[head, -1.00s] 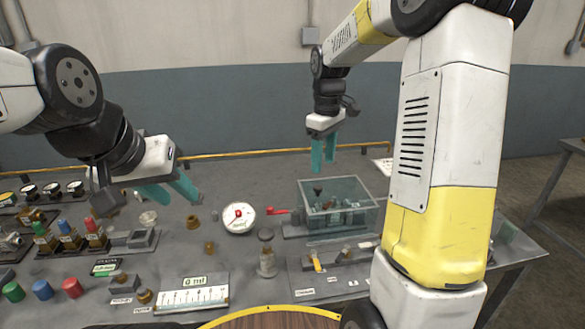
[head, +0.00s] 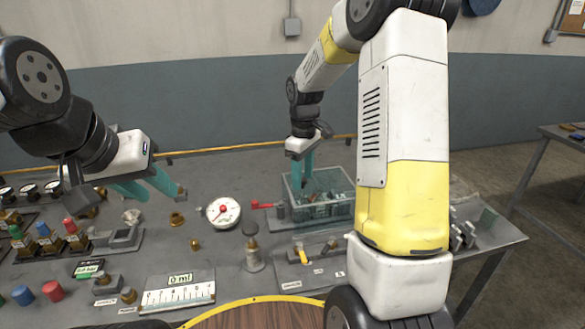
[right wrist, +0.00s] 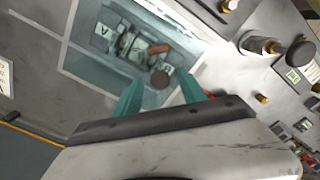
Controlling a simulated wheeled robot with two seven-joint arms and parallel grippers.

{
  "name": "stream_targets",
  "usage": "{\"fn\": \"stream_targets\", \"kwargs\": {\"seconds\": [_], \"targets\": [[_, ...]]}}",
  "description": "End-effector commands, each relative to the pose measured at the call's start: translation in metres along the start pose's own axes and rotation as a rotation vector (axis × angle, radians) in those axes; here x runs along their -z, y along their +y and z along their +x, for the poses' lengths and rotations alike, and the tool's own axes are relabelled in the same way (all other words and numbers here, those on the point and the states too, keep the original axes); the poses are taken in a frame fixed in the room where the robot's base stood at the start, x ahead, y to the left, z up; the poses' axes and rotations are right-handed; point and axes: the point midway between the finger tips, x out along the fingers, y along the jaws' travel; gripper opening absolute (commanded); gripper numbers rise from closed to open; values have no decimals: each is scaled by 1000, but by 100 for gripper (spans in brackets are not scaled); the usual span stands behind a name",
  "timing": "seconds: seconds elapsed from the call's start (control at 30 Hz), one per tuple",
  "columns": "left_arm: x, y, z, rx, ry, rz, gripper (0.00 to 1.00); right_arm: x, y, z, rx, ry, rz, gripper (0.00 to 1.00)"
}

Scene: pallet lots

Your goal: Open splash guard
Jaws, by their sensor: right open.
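The splash guard (head: 342,193) is a clear, box-shaped cover with pale edges, standing on the bench over small grey parts. It looks shut. In the right wrist view the clear cover (right wrist: 88,60) fills the upper left, with the parts seen through it. My right gripper (head: 302,184) is open, with its teal fingers pointing down at the guard's far left part. My left gripper (head: 160,193) is open and empty above the bench's left side.
A red-handled valve (head: 262,205) is close to the guard's left side. A round gauge (head: 223,213) and a dark-topped knob post (head: 252,250) stand further left. A switch panel (head: 318,254) lies in front of the guard. My right forearm hides the bench just right of it.

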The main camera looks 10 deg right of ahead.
Motion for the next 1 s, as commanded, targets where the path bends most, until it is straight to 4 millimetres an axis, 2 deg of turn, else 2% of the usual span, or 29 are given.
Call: {"fn": "stream_targets", "kwargs": {"seconds": [0.03,0.2,0.3,1.0], "targets": [[0,0,0,0,0,0,36,0,0,0,0,0,0,48],[0,0,0,0,0,0,36,0,0,0,0,0,0,15],[0,0,0,0,0,0,36,0,0,0,0,0,0,0],[0,0,0,0,0,0,36,0,0,-1,-1,1,0,0]]}}
